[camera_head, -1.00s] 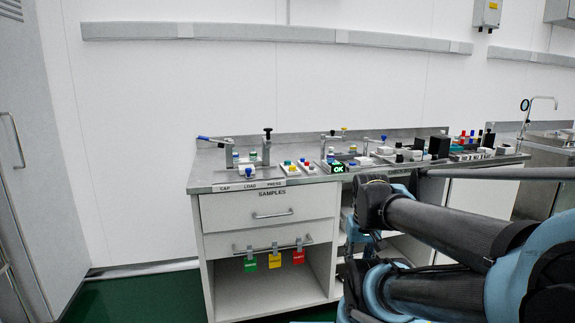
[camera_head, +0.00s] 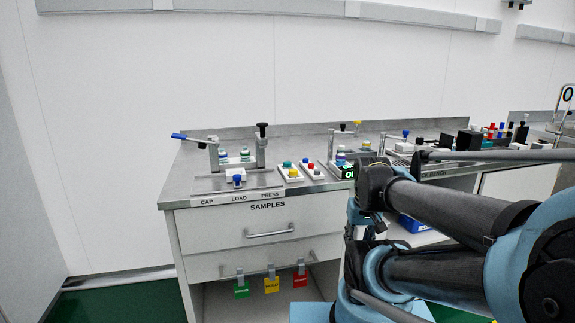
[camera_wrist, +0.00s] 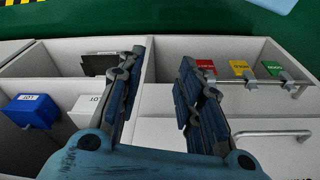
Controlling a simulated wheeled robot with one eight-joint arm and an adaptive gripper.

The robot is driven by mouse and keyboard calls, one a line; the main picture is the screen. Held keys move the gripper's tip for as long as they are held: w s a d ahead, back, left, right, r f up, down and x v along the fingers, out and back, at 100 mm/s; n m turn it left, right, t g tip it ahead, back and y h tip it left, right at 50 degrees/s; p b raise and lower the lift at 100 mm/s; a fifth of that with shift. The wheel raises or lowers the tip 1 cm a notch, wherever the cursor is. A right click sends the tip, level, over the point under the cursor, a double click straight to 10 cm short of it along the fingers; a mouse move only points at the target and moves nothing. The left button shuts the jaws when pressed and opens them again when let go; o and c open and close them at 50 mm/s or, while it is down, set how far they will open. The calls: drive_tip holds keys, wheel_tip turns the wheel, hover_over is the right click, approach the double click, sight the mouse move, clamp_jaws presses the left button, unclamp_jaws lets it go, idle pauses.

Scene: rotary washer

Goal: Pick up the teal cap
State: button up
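A small teal cap (camera_head: 287,164) appears to sit on a white block on the bench top in the head view, next to a yellow piece. Other small greenish-teal tops (camera_head: 245,152) show between the lever and press posts, too small to tell apart. My gripper (camera_wrist: 163,68) shows in the wrist view with its two fingers spread apart and nothing between them. It points down at the shelves and drawer front, away from the cap. The cap is not in the wrist view.
The bench (camera_head: 190,186) carries a blue-handled lever (camera_head: 188,138), a black-knobbed press (camera_head: 262,135) and a second white block (camera_head: 313,172). Green, yellow and red tags (camera_head: 271,285) hang below the drawer (camera_head: 266,230). A blue bin (camera_wrist: 32,110) sits on a shelf. Green floor lies at left.

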drive_tip(key=shift+w, duration=0.15)
drive_tip(key=o, duration=0.4)
drive_tip(key=shift+r, duration=0.1)
wheel_tip(320, 180, up, 2)
drive_tip(key=shift+w+a+r+n, duration=0.1)
drive_tip(key=shift+r+n, duration=0.15)
drive_tip(key=shift+n, duration=0.05)
wheel_tip(320, 180, up, 29)
drive_tip(key=n+g, duration=0.2)
drive_tip(key=n, duration=0.9)
hover_over(287, 166)
drive_tip(key=w, duration=0.2)
drive_tip(key=f, duration=1.1)
drive_tip(key=shift+s+a+f, duration=0.2)
drive_tip(key=shift+s+f, duration=0.05)
drive_tip(key=shift+f, duration=0.1)
drive_tip(key=shift+d+f, duration=0.15)
drive_tip(key=shift+f, duration=1.25)
drive_tip(key=shift+d+f, duration=0.1)
drive_tip(key=shift+f, duration=1.3)
